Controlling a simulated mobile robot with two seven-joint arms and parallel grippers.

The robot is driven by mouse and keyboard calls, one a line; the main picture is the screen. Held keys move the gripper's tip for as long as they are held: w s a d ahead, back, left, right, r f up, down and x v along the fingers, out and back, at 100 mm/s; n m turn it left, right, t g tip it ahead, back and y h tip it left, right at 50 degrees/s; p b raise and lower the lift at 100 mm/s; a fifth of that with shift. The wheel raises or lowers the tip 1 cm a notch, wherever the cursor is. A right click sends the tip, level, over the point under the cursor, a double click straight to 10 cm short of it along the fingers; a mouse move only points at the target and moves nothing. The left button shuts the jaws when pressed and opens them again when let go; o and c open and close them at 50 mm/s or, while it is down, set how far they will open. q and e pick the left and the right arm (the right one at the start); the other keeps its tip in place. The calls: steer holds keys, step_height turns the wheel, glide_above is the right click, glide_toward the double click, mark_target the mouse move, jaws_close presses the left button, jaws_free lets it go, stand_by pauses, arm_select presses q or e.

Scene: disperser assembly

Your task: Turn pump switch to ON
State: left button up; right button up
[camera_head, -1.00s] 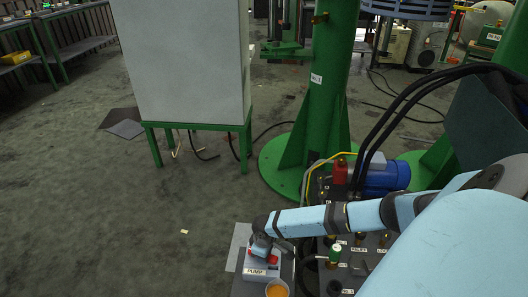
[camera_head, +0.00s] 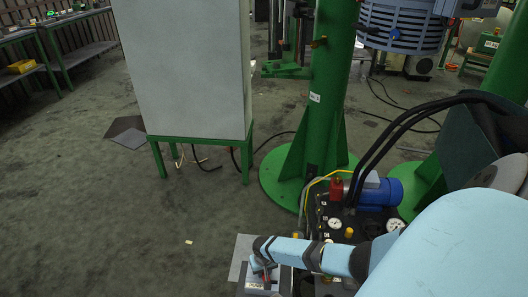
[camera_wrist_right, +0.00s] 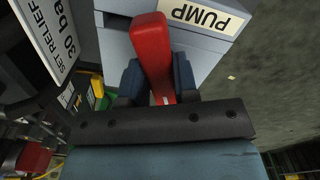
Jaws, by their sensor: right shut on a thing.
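The pump switch is a red lever (camera_wrist_right: 152,55) on a grey box with a "PUMP" label (camera_wrist_right: 201,17) in the right wrist view. My right gripper (camera_wrist_right: 160,85) has its two dark blue fingers on either side of the red lever and is shut on it. In the head view my right gripper (camera_head: 266,274) is at the bottom edge, over the grey pump box (camera_head: 258,291). The lever is mostly hidden there by the gripper, and the box is cut off by the frame. My left gripper is not in view.
A green column (camera_head: 325,120) and a grey cabinet (camera_head: 185,70) on green legs stand behind. The floor at left is mostly clear.

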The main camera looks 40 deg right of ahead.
steer(key=m+p, duration=0.2)
steer(key=m, duration=0.1)
steer(key=shift+a+m, duration=0.1)
steer(key=shift+m, duration=0.2)
steer(key=shift+m+p, duration=0.3)
steer(key=shift+m, duration=0.3)
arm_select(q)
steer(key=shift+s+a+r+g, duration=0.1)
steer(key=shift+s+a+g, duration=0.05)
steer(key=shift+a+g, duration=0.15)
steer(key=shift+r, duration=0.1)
arm_select(e)
steer(key=shift+w, duration=0.1)
steer(key=o, duration=0.9)
